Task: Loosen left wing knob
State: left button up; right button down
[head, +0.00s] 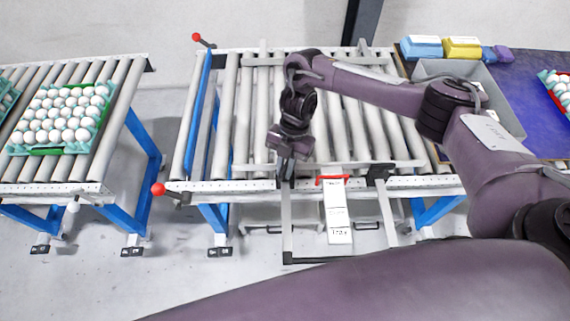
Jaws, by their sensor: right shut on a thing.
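My right gripper (287,176) points down at the front rail of the middle roller conveyor. It is shut on the left wing knob, which is mostly hidden by the fingers. A matching black wing knob (380,174) stands clear on the same rail to the right. A grey cross bar (340,167) of the guide frame lies over the rollers just behind both knobs. My left gripper is not in view.
A red handle (332,178) with a white label strip (338,215) hangs between the knobs. Red ball levers (158,189) stand at the conveyor's left side. An egg tray (98,118) sits on the left conveyor. A grey bin (505,108) is at right.

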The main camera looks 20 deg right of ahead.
jog(key=n, duration=0.2)
jog(key=n+h, duration=0.1)
jog(key=n, duration=0.1)
jog(key=shift+w+r+n+g+h, duration=0.1)
jog(key=shift+n+g+h, duration=0.2)
jog(key=shift+n+g, duration=0.1)
dwell(0.4)
jog(key=c, duration=1.4)
grip_release()
jog(key=a+v, duration=0.1)
jog(key=v, duration=0.6)
jog(key=shift+d+r, duration=0.3)
jog(key=shift+d, duration=0.2)
jog(key=shift+f, duration=0.1)
